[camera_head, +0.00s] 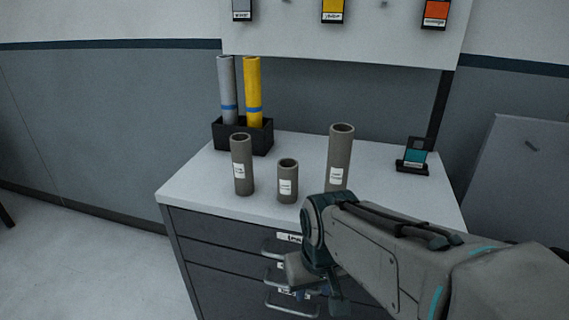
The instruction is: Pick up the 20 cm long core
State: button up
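Three grey-brown hollow cores with white labels stand upright on the white cabinet top (190,186). The medium-height core (243,185) is at the left, the shortest core (288,192) in the middle, and the tallest core (340,150) at the right. The label print is too small to read, so I cannot tell which one is marked 20 cm. My gripper (317,292) points down in front of the drawers, nearer than the cores and touching none. Its fingers look apart, with nothing seen between them. My arm comes in from the lower right and covers part of the cabinet's front right.
A black holder (258,141) behind the cores holds a grey roll (226,90) and a yellow roll (253,92). A small black stand with a teal card (413,157) is at the right. Drawer handles (280,250) stick out below. The cabinet top's front left is clear.

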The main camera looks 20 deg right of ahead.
aim_at(340, 141)
jog(key=k, duration=0.5)
jog(key=u, duration=1.25)
jog(key=i, duration=0.8)
jog(key=z, duration=1.7)
